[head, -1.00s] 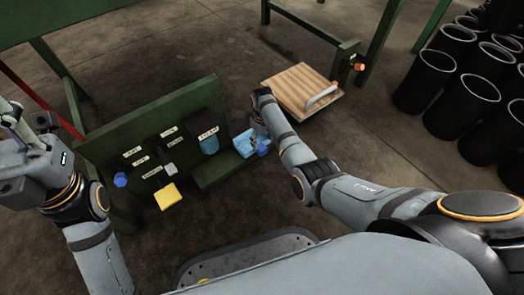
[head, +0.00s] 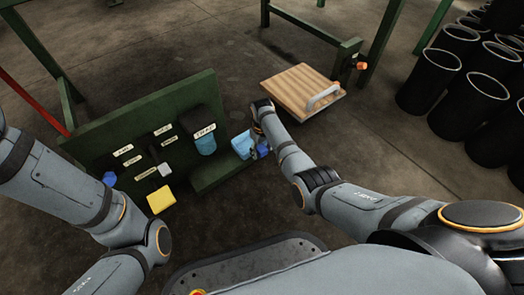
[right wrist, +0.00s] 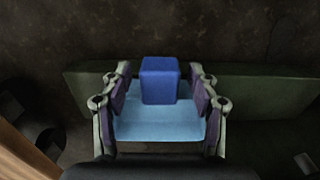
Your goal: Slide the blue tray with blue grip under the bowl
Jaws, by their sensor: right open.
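The light blue tray (head: 242,144) is at the right end of the green ledge, with its darker blue block-shaped grip (head: 263,149) on the right. In the right wrist view the grip (right wrist: 160,80) stands upright over the pale blue tray (right wrist: 158,124). My right gripper (right wrist: 160,92) is open, one finger on each side of the grip, with gaps between. In the head view my right gripper (head: 256,147) is small and partly hidden by the arm. A dark rounded housing (head: 203,117) with a light blue lower part is on the panel; I cannot tell whether it is the bowl. My left gripper is out of view.
The green ledge (head: 215,176) runs below the housing. A wooden-topped cart (head: 298,88) stands behind my right arm. Black bins (head: 428,80) fill the right.

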